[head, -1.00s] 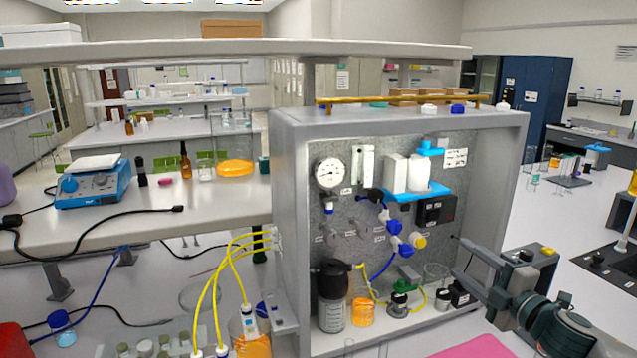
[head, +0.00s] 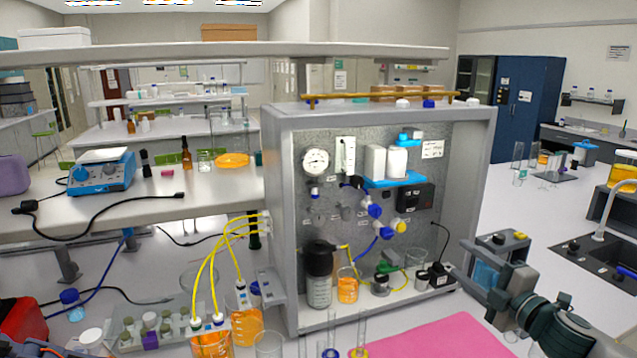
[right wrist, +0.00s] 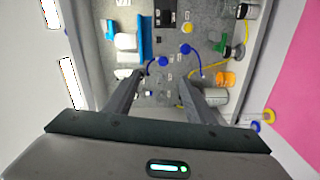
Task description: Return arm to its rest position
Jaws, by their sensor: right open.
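My right arm comes in from the lower right of the head view. Its right gripper (head: 466,258) is open and empty, in front of the right side of the grey membrane rig (head: 283,215). In the right wrist view the two fingers (right wrist: 160,82) stand apart with nothing between them, pointing at the rig's panel with its valves and tubing. I see no contact with the rig. I do not make out my left gripper in the head view.
A pink mat (head: 430,340) lies before the rig. Left of it are a beaker of orange liquid (head: 246,325) with yellow tubes, a vial rack (head: 130,335) and glassware. A sink (head: 590,255) is at the right. The white bench right of the rig has free room.

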